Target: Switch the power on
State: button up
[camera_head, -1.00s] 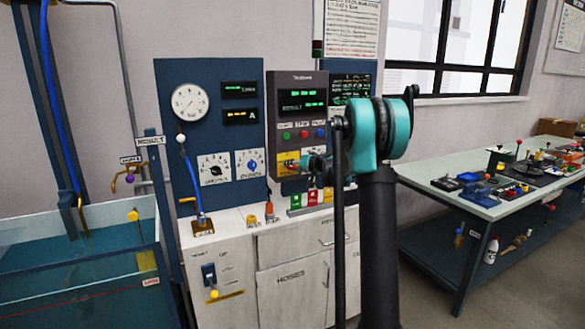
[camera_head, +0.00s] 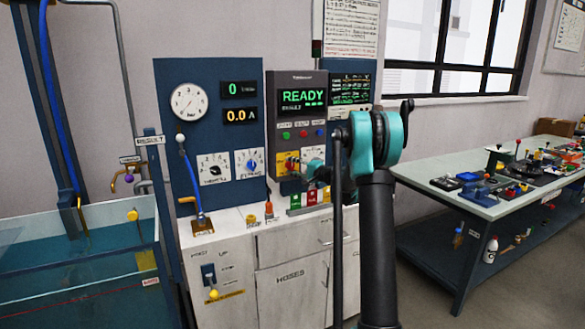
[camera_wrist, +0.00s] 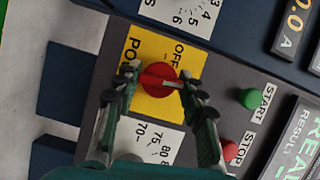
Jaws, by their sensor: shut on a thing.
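The red power knob (camera_wrist: 158,76) sits on a yellow plate (camera_wrist: 152,106) marked POWER and OFF in the wrist view. My gripper (camera_wrist: 161,79) is shut on the knob, one finger on each side. The knob's pale pointer line points right in that view, away from the OFF label; any ON label is hidden. In the head view the yellow plate (camera_head: 283,158) is on the dark control box, partly behind my gripper (camera_head: 300,166). The box's display (camera_head: 304,98) reads READY in green. The blue panel's displays (camera_head: 239,102) read 0 and 0.0 A.
The green START button (camera_wrist: 250,98) and red STOP button (camera_wrist: 230,150) are close to my right finger. Below the box are small coloured blocks (camera_head: 311,197) on the white cabinet. A water tank (camera_head: 80,260) stands left, a workbench (camera_head: 480,205) right.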

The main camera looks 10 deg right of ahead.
jog(key=shift+m, duration=0.6)
jog(key=o, duration=1.2)
jog(key=shift+y, duration=0.3)
jog(key=v, duration=1.2)
jog(key=shift+f, duration=0.15)
